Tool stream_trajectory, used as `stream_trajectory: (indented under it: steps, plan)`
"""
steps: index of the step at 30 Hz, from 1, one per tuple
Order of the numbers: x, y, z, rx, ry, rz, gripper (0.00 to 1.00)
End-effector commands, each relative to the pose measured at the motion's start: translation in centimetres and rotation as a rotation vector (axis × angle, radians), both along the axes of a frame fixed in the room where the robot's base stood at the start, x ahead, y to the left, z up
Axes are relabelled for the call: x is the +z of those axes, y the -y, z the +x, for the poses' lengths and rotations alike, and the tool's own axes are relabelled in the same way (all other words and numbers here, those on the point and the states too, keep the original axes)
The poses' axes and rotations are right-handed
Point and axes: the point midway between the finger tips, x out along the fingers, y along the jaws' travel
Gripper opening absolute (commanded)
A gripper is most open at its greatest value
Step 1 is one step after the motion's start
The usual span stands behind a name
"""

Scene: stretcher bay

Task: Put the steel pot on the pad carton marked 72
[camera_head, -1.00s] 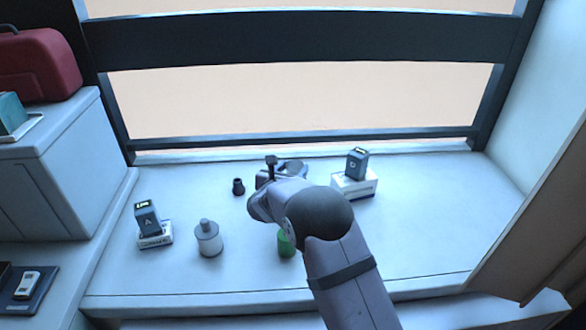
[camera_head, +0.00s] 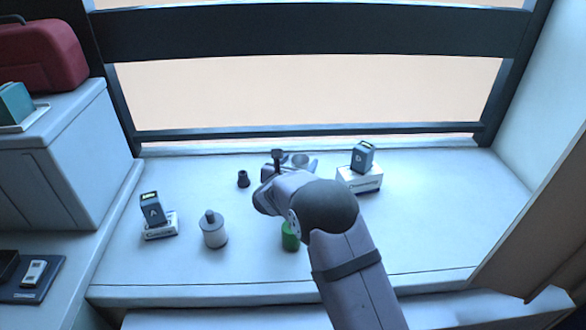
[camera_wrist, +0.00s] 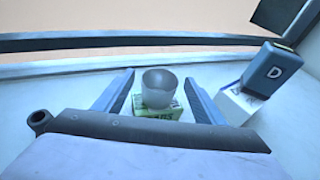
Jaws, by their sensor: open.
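The steel pot (camera_wrist: 159,88), a small grey open-topped cup, stands upright on a green-and-white carton (camera_wrist: 172,114) in the wrist view. Print shows on the carton's near face, but I cannot read a number on it. My gripper (camera_wrist: 159,94) is open, with one finger on each side of the pot and a visible gap to each. In the head view the pot (camera_head: 301,159) shows just beyond my gripper (camera_head: 292,167), partly hidden by it. The carton under it is mostly hidden there.
A blue block marked D (camera_head: 362,156) sits on a white carton (camera_head: 360,180) to the right. A similar block marked A (camera_head: 152,208) sits on another carton at left. A grey canister (camera_head: 213,230), a green object (camera_head: 290,237) and a small dark item (camera_head: 243,179) stand nearby.

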Motion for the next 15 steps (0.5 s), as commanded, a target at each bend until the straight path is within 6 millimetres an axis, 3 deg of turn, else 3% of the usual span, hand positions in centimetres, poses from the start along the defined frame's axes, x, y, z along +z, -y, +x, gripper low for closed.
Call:
stream_trajectory:
  steps: [5, 15]
  plan:
    - [0.5, -0.6, -1.2, 0.002, 0.001, 0.001, 0.64]
    - [2.3, -2.7, -6.5, 0.004, 0.003, 0.001, 0.64]
